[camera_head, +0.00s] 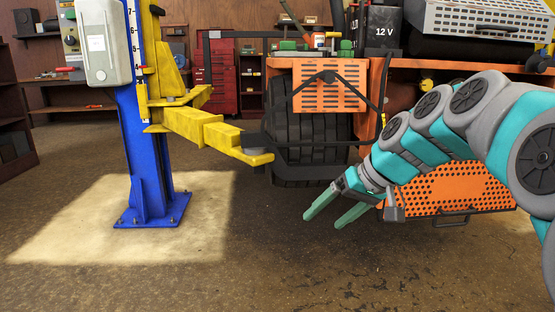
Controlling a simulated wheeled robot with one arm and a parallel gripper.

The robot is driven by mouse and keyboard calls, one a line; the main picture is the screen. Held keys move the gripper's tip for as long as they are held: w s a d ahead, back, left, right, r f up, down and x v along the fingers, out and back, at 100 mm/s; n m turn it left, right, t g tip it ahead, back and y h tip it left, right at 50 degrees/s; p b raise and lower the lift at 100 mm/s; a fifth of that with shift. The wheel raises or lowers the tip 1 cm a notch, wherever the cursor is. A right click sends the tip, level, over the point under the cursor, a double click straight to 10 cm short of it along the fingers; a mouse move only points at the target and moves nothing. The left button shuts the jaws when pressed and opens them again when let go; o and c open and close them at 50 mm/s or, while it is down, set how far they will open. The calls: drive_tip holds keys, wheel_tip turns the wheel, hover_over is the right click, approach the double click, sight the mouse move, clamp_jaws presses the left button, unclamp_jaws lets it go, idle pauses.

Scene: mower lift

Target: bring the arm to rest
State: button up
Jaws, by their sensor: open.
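My gripper (337,214) is open, with two green fingers apart and nothing between them. It hangs in the lower middle of the view, pointing down and left above the bare floor. My grey and teal arm reaches in from the right edge, bent over in front of the orange mower (320,84). Part of the mower is hidden behind my arm.
A blue lift post (146,150) stands bolted to the floor at left. Its yellow lift arm (213,131) reaches right to the mower's front. A perforated orange panel (445,187) is behind my gripper. The floor (240,265) in front is clear.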

drive_tip(key=s+d+f+g+h+p, duration=0.1)
drive_tip(key=s+f, duration=0.4)
drive_tip(key=s, duration=0.5)
drive_tip(key=s+d+f+m+g+h, duration=0.1)
drive_tip(key=s+d+f+g+h, duration=0.1)
drive_tip(key=s+f, duration=0.4)
drive_tip(key=s+d+f+g+h+p, duration=0.1)
drive_tip(key=s+f, duration=0.5)
drive_tip(key=s, duration=0.9)
drive_tip(key=shift+s+d+m+g+h+p, duration=0.25)
drive_tip(key=shift+s+m+g+h+p, duration=0.15)
drive_tip(key=shift+g+h, duration=0.55)
